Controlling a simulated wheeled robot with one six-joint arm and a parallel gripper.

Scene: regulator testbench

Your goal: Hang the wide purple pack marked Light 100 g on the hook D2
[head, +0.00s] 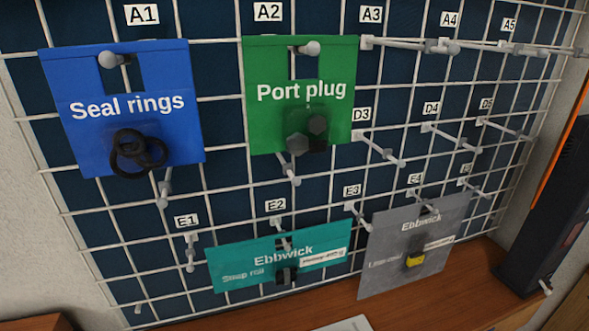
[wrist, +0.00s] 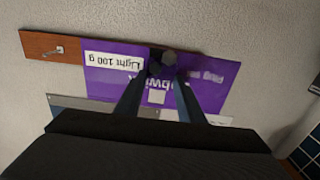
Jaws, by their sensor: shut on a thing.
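The wide purple pack (wrist: 107,82) shows in the wrist view, upside down in the picture, with a white label reading Light 100 g. My gripper (wrist: 165,80) is shut on the pack near its middle, and the fingers cover part of its print. The purple pack and my gripper are not in the head view.
The green Port plug pack (head: 262,125) hangs from A2, just above the D2 peg. The blue Seal rings pack (head: 80,135) hangs at A1. A teal pack (head: 235,285) is at E2 and a grey pack (head: 385,285) at lower right. D3 (head: 380,149) and D4 (head: 452,137) are bare.

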